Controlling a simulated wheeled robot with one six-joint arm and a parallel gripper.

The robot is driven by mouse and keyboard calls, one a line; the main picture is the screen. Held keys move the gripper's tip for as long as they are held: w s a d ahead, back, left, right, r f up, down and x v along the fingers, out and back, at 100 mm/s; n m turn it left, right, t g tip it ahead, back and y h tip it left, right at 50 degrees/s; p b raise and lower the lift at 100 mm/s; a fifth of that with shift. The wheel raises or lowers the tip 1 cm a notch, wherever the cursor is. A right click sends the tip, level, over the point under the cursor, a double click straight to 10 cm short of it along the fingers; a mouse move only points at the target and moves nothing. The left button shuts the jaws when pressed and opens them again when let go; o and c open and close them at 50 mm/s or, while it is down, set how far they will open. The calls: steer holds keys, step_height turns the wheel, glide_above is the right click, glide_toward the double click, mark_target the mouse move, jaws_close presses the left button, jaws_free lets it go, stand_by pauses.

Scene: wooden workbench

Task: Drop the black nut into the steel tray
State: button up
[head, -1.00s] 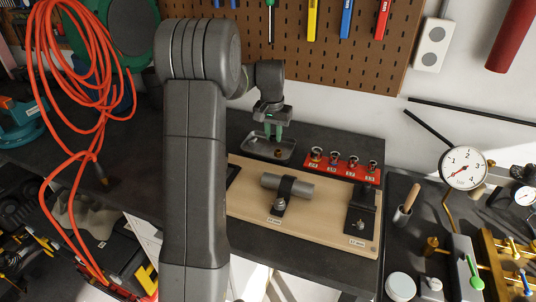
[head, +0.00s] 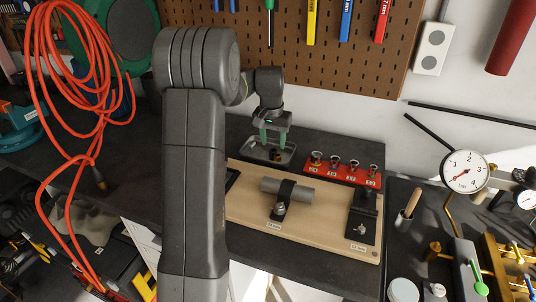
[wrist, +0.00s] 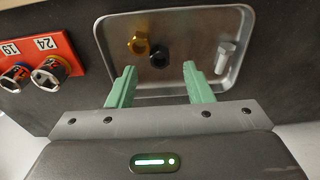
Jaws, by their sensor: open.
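The steel tray (wrist: 108,38) lies on the dark bench top below my gripper; it also shows in the head view (head: 246,154). In the wrist view, the black nut (wrist: 158,55) appears on the tray floor, right beside a gold nut (wrist: 138,43). A steel bolt (wrist: 225,57) is in the tray's right part. My gripper (wrist: 157,80) is open, its green fingers spread apart with nothing between them. In the head view my gripper (head: 274,139) is over the tray. The nuts are too small there to tell apart.
A red rack with sockets (head: 343,172) stands right of the tray. A wooden board (head: 310,220) with a clamped grey cylinder (head: 298,190) lies in front. A pegboard (head: 300,70) rises behind. A dial gauge (head: 464,172) stands at the right.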

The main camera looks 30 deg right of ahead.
step_height(320, 180, up, 13)
steer(key=s+a, duration=0.1)
steer(key=shift+a, duration=0.15)
steer(key=shift+f, duration=0.1)
glide_above(271, 158)
steer(key=w+d, duration=0.1)
steer(key=f, duration=1.3)
steer(key=shift+d+f, duration=0.2)
steer(key=shift+f, duration=0.1)
steer(key=shift+r+p, duration=1.65)
steer(key=shift+r, duration=0.4)
steer(key=shift+f, duration=0.15)
